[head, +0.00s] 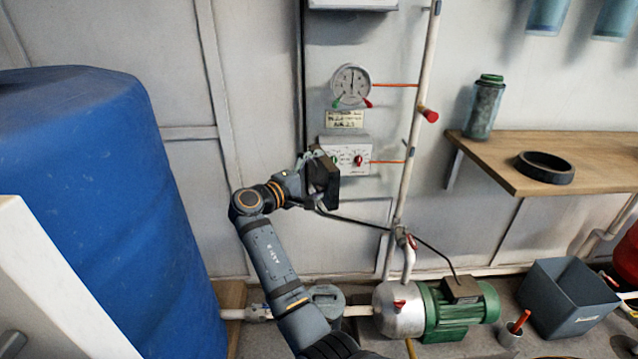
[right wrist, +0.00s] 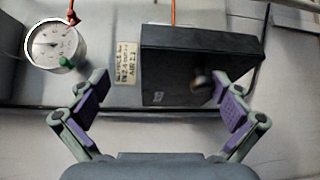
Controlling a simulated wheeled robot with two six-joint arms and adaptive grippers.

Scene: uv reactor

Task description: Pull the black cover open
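The black cover (head: 325,181) is a dark box-like piece on the wall, just below and left of the white control panel (head: 348,157). In the right wrist view the black cover (right wrist: 190,55) fills the upper middle, with a small pale label and a small round knob (right wrist: 203,86) on its near face. My right gripper (right wrist: 165,98) is open in front of the cover. The knob is between the fingers, close to the right-hand one; I cannot tell whether they touch. In the head view my right gripper (head: 305,180) is partly hidden by the cover. My left gripper is not in view.
A round gauge (head: 351,84) hangs above the panel. A vertical pipe (head: 408,150) with a red-handled valve stands to the right. A blue barrel (head: 110,210) stands at left, a green motor pump (head: 450,308) below, and a wooden shelf (head: 590,185) at right.

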